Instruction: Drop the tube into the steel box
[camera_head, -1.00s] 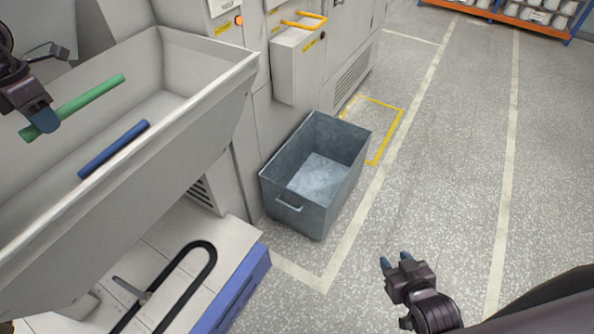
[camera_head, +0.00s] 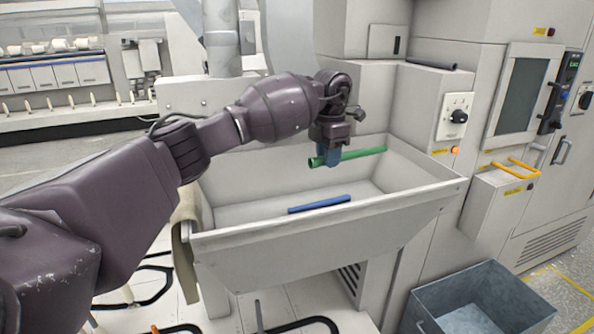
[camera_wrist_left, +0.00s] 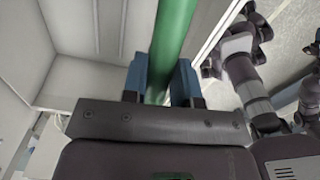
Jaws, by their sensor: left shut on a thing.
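A green tube (camera_head: 362,153) is held by my left gripper (camera_head: 329,158), which is shut on it near one end. It is above the white tray, and most of its length sticks out to the right in the head view. In the left wrist view the green tube (camera_wrist_left: 175,40) passes between the two blue fingers of my left gripper (camera_wrist_left: 161,80). The steel box (camera_head: 462,325) stands on the floor at the lower right, open at the top and cut off by the frame edge. My right gripper is not in the head view now.
The white tray (camera_head: 335,237) sits below the left gripper, with a blue tube (camera_head: 320,204) lying in it. A machine cabinet with a yellow handle (camera_head: 508,169) stands behind the box. A tan cloth (camera_head: 186,240) hangs at the tray's left.

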